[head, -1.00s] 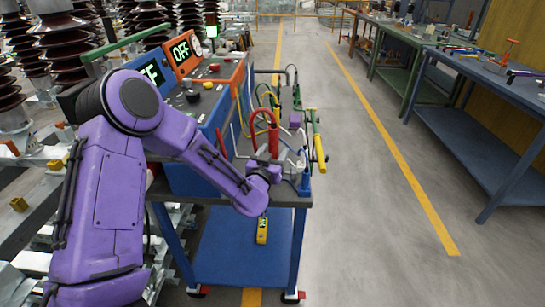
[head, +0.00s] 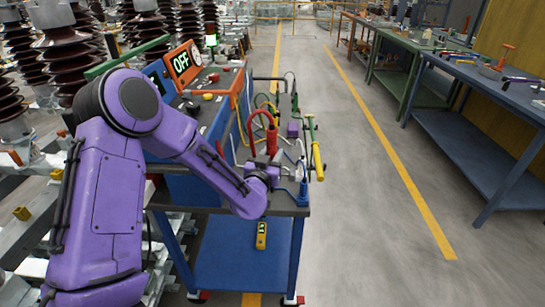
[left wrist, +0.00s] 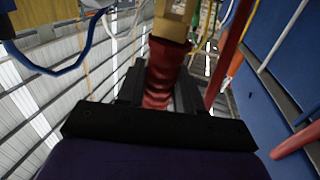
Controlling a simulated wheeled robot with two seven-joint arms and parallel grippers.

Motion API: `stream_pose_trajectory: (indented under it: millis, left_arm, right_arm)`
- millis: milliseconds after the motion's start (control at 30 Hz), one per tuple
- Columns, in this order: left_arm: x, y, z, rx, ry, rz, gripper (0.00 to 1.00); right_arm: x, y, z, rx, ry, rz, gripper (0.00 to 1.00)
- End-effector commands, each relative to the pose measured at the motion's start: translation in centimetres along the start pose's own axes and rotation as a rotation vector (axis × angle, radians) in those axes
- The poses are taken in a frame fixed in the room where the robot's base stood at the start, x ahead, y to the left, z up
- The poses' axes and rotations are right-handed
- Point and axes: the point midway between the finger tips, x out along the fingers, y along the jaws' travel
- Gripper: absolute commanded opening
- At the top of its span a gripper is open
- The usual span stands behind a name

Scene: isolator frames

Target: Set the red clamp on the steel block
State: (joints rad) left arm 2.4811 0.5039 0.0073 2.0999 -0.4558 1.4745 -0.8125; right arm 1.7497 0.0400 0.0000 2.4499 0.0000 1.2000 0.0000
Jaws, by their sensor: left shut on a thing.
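My left gripper (head: 271,160) is at the near end of the cart, above its top. It is shut on the red clamp (head: 272,139), which stands up from the fingers with a red cable looping off to the left. In the left wrist view the clamp's ribbed red body (left wrist: 165,72) sits between the two dark fingers (left wrist: 160,90), with a brass-coloured part (left wrist: 175,18) at its far end. I cannot make out the steel block for certain among the crowded parts by the gripper. My right gripper is not in view.
Blue, yellow and green-handled clamps with cables crowd the cart's right edge, including a blue clamp (head: 303,187). An orange-framed OFF panel (head: 183,62) stands behind my arm. A yellow meter (head: 261,235) is on the lower shelf. Clear floor lies right of the cart.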

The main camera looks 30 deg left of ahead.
Motion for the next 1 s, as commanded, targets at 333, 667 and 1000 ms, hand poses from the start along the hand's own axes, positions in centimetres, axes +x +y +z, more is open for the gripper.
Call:
stream_pose_trajectory:
  millis: [333,667,1000]
  left_arm:
    - [-7.5,0.3,-7.3,0.003,0.0,0.005,0.0]
    - [-12.2,0.4,-9.7,0.008,-0.002,0.001,0.0]
    - [-13.5,0.4,-9.7,0.001,0.0,0.003,0.0]
  right_arm:
    - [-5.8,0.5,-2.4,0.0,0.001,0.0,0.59]
    - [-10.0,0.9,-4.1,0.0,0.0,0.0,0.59]
    - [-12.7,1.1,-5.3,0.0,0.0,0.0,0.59]
